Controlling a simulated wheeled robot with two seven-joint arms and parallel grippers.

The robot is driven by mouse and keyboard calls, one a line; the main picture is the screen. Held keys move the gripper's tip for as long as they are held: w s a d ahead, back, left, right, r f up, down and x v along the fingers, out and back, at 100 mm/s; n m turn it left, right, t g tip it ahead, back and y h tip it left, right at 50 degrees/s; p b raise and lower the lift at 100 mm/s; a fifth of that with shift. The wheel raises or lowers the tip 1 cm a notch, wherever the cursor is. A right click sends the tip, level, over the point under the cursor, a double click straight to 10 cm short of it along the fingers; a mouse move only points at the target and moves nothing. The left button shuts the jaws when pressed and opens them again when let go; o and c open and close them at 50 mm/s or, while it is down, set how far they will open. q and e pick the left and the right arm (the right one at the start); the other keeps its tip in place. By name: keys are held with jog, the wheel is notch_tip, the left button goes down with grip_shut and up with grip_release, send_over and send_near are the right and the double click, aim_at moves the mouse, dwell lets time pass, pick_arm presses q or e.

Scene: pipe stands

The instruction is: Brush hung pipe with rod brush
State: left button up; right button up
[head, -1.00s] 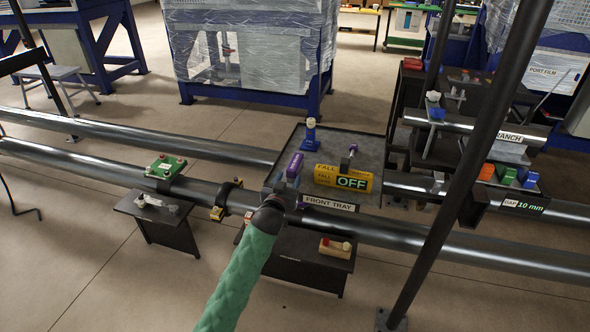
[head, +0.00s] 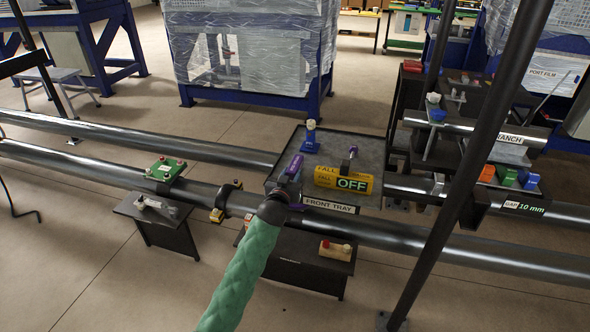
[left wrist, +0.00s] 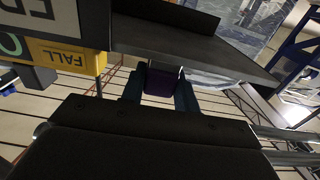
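My left gripper (head: 285,195) comes in on a green-sleeved arm and is just above the near long grey pipe, by the front tray. In the left wrist view its two fingers (left wrist: 160,90) are on either side of a purple piece (left wrist: 164,80), with no clear gap. This purple piece (head: 293,168) also rises above the gripper in the head view; I cannot make out any bristles or rod on it. The near grey pipe (head: 370,232) runs across the scene, with a second one (head: 180,145) behind it. My right gripper is not in view.
The dark front tray (head: 375,150) holds a blue stand (head: 310,137) and a yellow block (head: 330,178) marked OFF. A black post (head: 450,200) stands at the right. A rack with a short branch pipe (head: 465,128) is behind it. Low side tables (head: 165,215) stand by the pipe.

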pick_arm(q)
grip_shut()
jog(key=shift+r, duration=0.15)
jog(key=shift+r+p, duration=1.3)
jog(key=shift+r, duration=0.05)
jog(key=p+v, duration=0.4)
jog(key=v, duration=0.6)
